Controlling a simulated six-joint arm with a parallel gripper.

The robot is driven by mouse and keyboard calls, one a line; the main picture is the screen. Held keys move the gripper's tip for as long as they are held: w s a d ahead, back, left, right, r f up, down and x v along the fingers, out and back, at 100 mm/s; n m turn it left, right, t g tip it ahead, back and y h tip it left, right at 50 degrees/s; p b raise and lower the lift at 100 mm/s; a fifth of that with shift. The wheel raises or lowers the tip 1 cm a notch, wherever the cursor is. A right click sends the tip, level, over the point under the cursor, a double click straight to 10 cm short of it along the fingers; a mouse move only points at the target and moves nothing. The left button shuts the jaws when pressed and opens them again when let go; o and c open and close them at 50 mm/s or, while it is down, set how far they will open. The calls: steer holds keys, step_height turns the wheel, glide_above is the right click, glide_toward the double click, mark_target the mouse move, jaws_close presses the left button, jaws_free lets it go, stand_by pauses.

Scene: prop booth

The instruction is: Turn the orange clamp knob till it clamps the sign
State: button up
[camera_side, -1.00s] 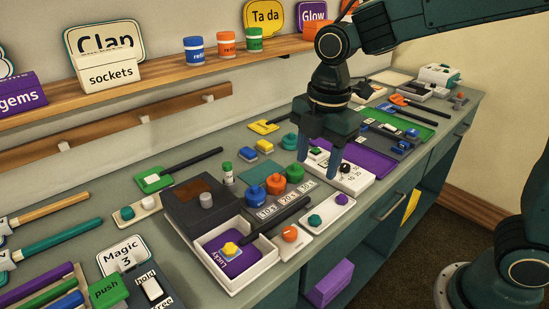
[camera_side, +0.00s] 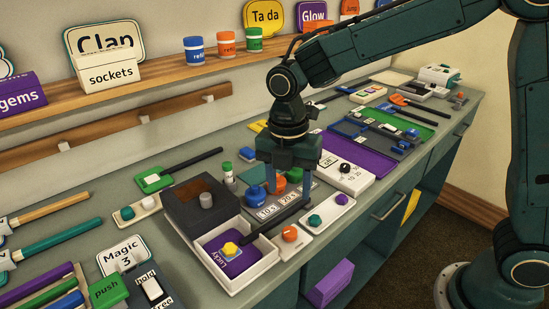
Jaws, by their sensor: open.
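An orange round knob (camera_side: 290,233) sits on a small pale base near the counter's front edge, right of a white tray. I cannot tell whether this is the clamp knob. My gripper (camera_side: 289,188) is open, pointing down over that row, behind and above the orange knob on the base. Its fingertips overlap the row in this view, so contact cannot be told.
The white tray (camera_side: 240,280) holds a purple "Lucky" card with a yellow knob. A black bar (camera_side: 284,217) lies across its right side. A white plate with teal and purple knobs (camera_side: 329,214) lies right of the orange knob. A dark box (camera_side: 195,208) stands left.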

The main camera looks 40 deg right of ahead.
mark_target(290, 231)
steer(key=f, duration=1.2)
steer(key=shift+s+d, duration=0.1)
steer(key=shift+s, duration=0.15)
steer(key=c, duration=1)
